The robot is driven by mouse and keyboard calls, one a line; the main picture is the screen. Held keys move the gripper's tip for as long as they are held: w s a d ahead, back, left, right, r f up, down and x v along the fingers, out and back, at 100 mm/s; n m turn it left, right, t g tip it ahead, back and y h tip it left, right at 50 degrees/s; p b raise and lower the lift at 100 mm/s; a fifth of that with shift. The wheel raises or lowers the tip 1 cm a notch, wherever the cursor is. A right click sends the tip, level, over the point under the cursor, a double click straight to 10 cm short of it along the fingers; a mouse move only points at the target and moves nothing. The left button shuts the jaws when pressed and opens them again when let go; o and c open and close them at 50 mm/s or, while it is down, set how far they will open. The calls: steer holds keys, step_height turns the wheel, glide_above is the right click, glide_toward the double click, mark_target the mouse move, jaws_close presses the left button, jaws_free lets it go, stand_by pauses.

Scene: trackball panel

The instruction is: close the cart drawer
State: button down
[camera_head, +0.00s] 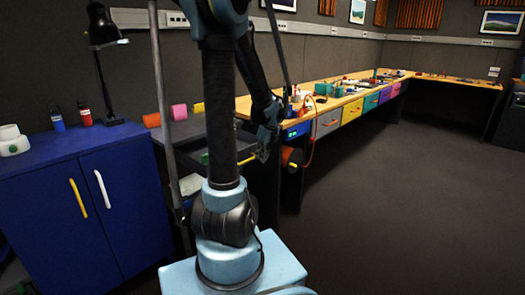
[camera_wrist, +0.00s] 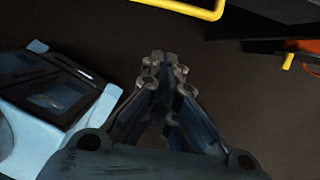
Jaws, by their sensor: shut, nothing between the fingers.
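The dark cart (camera_head: 188,130) stands between the blue cabinet and the long workbench, partly hidden behind my arm. Its drawer seems to stand out toward me, with something green inside, but my arm hides much of it. A yellow handle (camera_head: 247,160) shows at the drawer's front. In the wrist view a yellow bar handle (camera_wrist: 185,8) crosses the top edge, ahead of my fingertips and apart from them. My gripper (camera_wrist: 165,68) is shut and empty, pointing toward that handle over the dark floor. In the head view my gripper (camera_head: 264,150) is close to the drawer front, partly hard to make out.
A blue cabinet (camera_head: 110,215) with a yellow and a white handle stands at the left. The floor (camera_head: 400,200) at the right is clear.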

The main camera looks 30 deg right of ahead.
steer(key=shift+w+a+f, duration=0.25)
steer(key=shift+w+f, duration=0.3)
steer(key=shift+w, duration=0.2)
steer(key=shift+w+a+f, duration=0.3)
steer(key=shift+w+f, duration=0.25)
steer(key=shift+w, duration=0.2)
steer(key=shift+w+a+f, duration=0.25)
steer(key=shift+w+f, duration=0.3)
steer(key=shift+w, duration=0.2)
